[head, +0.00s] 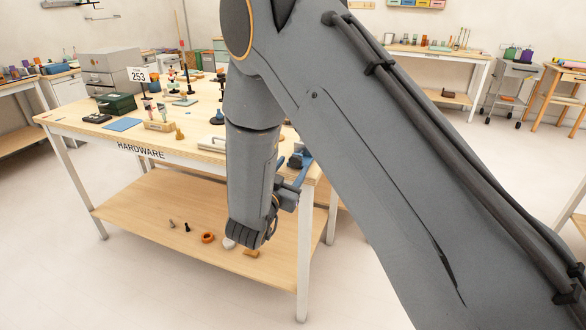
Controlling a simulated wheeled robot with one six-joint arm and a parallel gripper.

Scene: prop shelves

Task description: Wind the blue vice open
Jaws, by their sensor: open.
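The blue vice (306,161) is at the right front corner of the hardware table, partly hidden behind my arm. Its blue body shows just right of my forearm; its handle and jaw gap cannot be made out. My gripper (292,188) is just below and in front of the vice, pointing away from the camera and largely hidden by my wrist. It is open, with nothing seen in it. I cannot tell whether it touches the vice.
The hardware table (75,127) holds a green box (116,103), a blue mat (123,124), a grey drawer cabinet (110,68) and several small tools. Its lower shelf (140,208) has several small parts, including an orange ring (208,238). Floor to the left is clear.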

